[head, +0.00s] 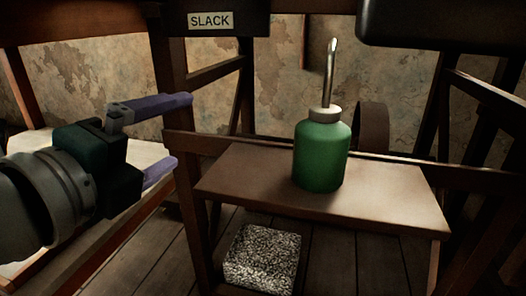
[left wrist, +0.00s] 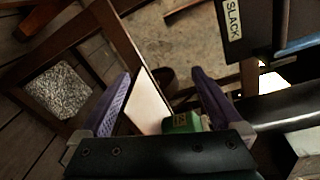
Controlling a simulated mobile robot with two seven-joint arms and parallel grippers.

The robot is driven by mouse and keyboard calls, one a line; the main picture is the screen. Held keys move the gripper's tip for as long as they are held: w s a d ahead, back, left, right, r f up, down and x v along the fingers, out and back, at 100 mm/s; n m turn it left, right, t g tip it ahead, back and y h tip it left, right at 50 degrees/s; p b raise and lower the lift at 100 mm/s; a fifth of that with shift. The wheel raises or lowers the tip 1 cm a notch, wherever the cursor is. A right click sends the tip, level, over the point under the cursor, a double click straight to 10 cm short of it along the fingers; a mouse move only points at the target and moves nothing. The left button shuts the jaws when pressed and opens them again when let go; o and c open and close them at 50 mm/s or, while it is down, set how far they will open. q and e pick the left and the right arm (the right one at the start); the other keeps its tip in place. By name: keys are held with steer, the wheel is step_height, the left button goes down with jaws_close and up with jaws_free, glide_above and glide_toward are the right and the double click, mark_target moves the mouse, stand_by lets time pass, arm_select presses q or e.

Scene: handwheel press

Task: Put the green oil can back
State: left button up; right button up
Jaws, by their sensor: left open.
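The green oil can (head: 321,152), with a grey collar and a thin metal spout, stands upright on a small wooden shelf (head: 400,200) in the head view. My left gripper (head: 183,130) is left of the shelf, its two purple fingers spread and pointing right towards the can. It is empty, and a clear gap lies between it and the can. In the left wrist view the open fingers (left wrist: 160,98) show. A green patch (left wrist: 182,122) lies between them, partly hidden by the gripper body; I cannot tell if it is the can. My right gripper is not in view.
A dark box with a SLACK label (head: 210,21) hangs above the shelf. A wooden post (head: 178,100) and rail stand near my left gripper. A speckled block (head: 262,257) sits low beneath the shelf. A round brown wheel-like part (head: 372,126) is behind the can.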

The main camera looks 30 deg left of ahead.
arm_select(q)
steer(key=s+d+f+n+g+h, duration=0.4)
steer(key=s+d+f+n+g, duration=0.6)
steer(key=n, duration=0.7)
steer(key=s+f+g, duration=0.2)
steer(key=s+f, duration=0.2)
steer(key=s, duration=0.1)
steer(key=shift+g, duration=0.3)
